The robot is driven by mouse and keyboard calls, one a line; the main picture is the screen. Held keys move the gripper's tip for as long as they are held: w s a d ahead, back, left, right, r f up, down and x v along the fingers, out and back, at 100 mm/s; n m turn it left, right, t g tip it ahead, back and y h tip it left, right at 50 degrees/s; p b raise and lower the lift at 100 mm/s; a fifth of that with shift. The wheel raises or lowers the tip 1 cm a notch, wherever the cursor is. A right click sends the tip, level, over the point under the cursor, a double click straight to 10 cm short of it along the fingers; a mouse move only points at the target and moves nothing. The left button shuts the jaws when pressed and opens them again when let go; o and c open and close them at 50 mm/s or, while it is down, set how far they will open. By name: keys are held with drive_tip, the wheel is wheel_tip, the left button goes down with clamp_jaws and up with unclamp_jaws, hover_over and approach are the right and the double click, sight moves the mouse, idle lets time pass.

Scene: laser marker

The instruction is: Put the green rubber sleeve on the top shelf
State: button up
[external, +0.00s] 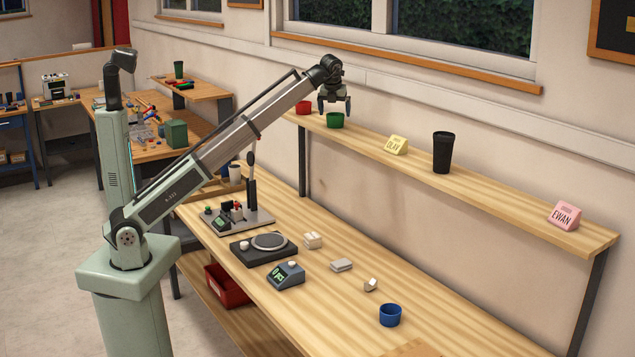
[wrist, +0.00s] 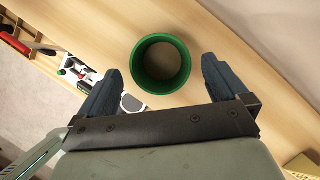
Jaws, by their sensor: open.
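The green rubber sleeve (external: 335,121) stands upright near the left end of the top shelf (external: 480,190) along the wall. My gripper (external: 335,107) is over the sleeve, pointing down. Its two dark fingers (wrist: 160,68) are spread apart and empty, one to each side of the sleeve in the wrist view. I see no finger touching the sleeve, and the exact height gap is hard to tell.
A red sleeve (external: 304,107) stands close by on the left. A yellow name block (external: 396,145), black tumbler (external: 443,152) and pink name block (external: 564,215) stand further right on the shelf. The bench below holds devices and a blue sleeve (external: 390,315).

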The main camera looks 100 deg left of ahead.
drive_tip(key=v, duration=0.8)
drive_tip(key=shift+d, duration=0.15)
